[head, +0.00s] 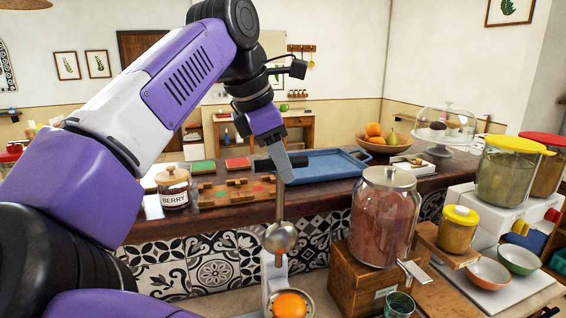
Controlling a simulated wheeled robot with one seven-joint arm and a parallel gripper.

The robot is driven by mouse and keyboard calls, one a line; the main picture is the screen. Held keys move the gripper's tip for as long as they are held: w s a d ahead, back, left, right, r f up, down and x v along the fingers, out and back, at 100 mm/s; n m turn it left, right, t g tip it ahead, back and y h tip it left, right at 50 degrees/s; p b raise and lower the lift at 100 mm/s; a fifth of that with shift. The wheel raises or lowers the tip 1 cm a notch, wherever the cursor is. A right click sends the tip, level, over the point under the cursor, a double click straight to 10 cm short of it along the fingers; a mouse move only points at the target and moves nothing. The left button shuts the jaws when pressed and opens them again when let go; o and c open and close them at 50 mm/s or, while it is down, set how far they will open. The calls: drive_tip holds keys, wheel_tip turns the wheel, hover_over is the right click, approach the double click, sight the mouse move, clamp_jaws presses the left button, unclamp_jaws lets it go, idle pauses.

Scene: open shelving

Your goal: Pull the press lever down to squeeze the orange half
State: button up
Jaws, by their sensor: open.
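The citrus press stands at the bottom centre in the head view. Its lever (280,205) is a thin metal rod that stands upright above a silver dome (281,237). The orange half (290,305) sits in the press cup below the dome, and the dome is apart from it. My gripper (281,164) is open at the upper end of the lever. The lever's top is hidden by the fingers, and I cannot tell whether they touch it.
A large jar (385,218) on a wooden stand (362,275) is close on the right of the press, with a small glass (398,304) in front. A blue tray (325,165) and a berry jar (173,188) stand on the counter behind.

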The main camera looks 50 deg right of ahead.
drive_tip(key=shift+p+v, duration=1.45)
drive_tip(key=shift+v, duration=1.4)
drive_tip(key=shift+s, duration=0.1)
